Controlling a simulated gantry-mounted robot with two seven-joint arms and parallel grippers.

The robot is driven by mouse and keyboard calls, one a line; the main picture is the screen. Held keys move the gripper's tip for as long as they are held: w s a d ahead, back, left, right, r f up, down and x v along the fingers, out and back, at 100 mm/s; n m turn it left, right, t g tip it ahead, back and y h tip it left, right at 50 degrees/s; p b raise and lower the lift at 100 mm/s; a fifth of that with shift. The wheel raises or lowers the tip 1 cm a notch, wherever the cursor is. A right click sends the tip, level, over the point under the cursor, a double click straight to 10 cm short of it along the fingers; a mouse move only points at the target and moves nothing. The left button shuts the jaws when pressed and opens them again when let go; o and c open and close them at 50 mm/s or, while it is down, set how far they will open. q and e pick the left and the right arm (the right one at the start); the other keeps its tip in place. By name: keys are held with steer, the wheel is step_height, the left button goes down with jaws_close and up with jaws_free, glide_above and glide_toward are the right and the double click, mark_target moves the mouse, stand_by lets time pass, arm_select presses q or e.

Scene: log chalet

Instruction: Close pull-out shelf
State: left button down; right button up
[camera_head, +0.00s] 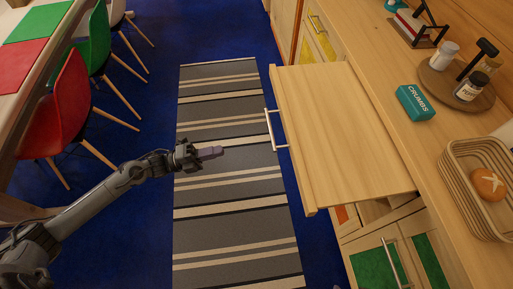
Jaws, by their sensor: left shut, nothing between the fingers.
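The pull-out shelf (345,130) is a light wooden board that stands well out from the cabinet on the right. Its front edge faces left and carries a metal bar handle (271,129). My left gripper (218,151) is shut and empty. It is to the left of the handle, over the striped rug, with a clear gap between its tip and the handle. My right gripper does not show.
The wooden counter (400,70) holds a teal box (415,102), a round tray (437,88) with jars, and a basket (456,200) with a bread roll. A striped rug (235,220) lies on the blue floor. Red (62,110) and green (97,40) chairs stand left.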

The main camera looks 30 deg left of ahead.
arm_select(q)
steer(key=p+x, duration=0.3)
steer(key=x, duration=1.1)
steer(key=shift+w, duration=0.25)
